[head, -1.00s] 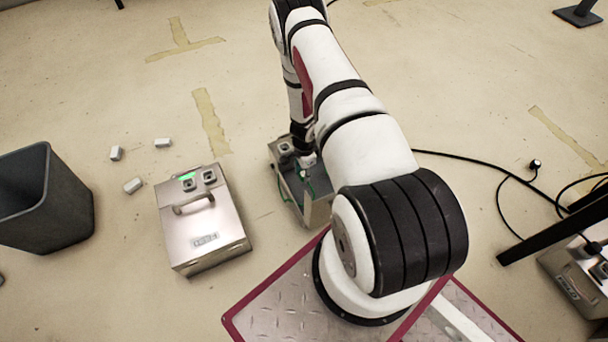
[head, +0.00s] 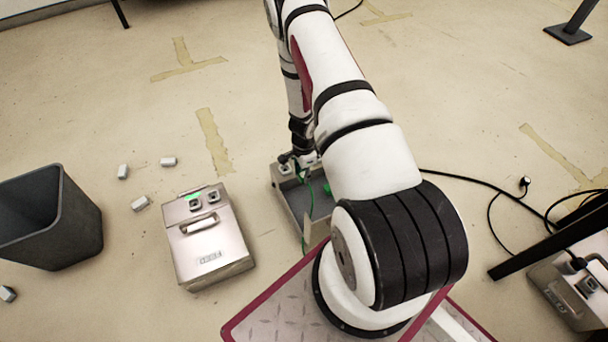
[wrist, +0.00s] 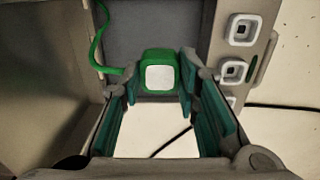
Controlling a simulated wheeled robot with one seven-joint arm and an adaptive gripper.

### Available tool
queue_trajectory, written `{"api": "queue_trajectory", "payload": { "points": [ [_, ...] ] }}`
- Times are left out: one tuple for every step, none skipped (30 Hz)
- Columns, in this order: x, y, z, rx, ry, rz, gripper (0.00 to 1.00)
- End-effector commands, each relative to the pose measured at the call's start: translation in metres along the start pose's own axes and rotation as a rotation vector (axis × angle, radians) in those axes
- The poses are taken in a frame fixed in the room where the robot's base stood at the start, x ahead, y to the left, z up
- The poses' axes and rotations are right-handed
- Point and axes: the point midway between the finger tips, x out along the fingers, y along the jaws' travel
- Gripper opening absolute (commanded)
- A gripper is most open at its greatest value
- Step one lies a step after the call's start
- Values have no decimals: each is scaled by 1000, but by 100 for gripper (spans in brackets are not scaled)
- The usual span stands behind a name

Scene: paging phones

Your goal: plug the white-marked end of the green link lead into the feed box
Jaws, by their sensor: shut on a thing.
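My gripper (wrist: 158,88) is shut on the green plug (wrist: 160,57) of the link lead, whose white square face points toward the wrist camera. The green lead (wrist: 100,45) curves away to the left of the plug. In the head view the lead (head: 309,200) hangs beside the open metal box (head: 290,212), and my gripper (head: 303,160) is over that box's far end, partly hidden by my arm. A silver box (head: 210,240) with a handle, two sockets and a lit green strip stands to the left.
Sockets (wrist: 240,30) sit on a pale panel right of the plug. A grey bin (head: 50,220) and several small pale blocks (head: 140,203) lie left. Another metal box (head: 570,292) with black plugs stands at right, near black cables (head: 480,180).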

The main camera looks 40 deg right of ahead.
Motion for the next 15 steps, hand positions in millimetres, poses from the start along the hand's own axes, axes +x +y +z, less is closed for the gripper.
{"api": "queue_trajectory", "payload": {
  "points": [
    [-7, 0, 0, 0, 0, -1, 1],
    [-9, 0, 0, 0, 0, -1, 1],
    [-10, 0, 0, 0, 0, 0, 1],
    [-10, 0, 0, 0, 0, 0, 1],
    [-10, 0, 0, 0, 0, 0, 1],
    [-9, 0, 0, 0, 0, 0, 1],
    [-9, 0, 0, 0, 0, 0, 1],
    [-9, 0, 0, 0, 0, 0, 1],
    [-9, 0, 0, 0, 0, 0, 1],
    [-9, 0, 0, 0, 0, 0, 1],
    [-8, 0, 0, 0, 0, 0, 1],
    [-8, 0, 2, -1, 0, 0, 1],
    [-8, -1, 3, -1, 0, 0, 1],
    [-8, -2, 6, -2, 0, 0, 1],
    [-8, -4, 9, -3, 0, -1, 1]
  ]
}}
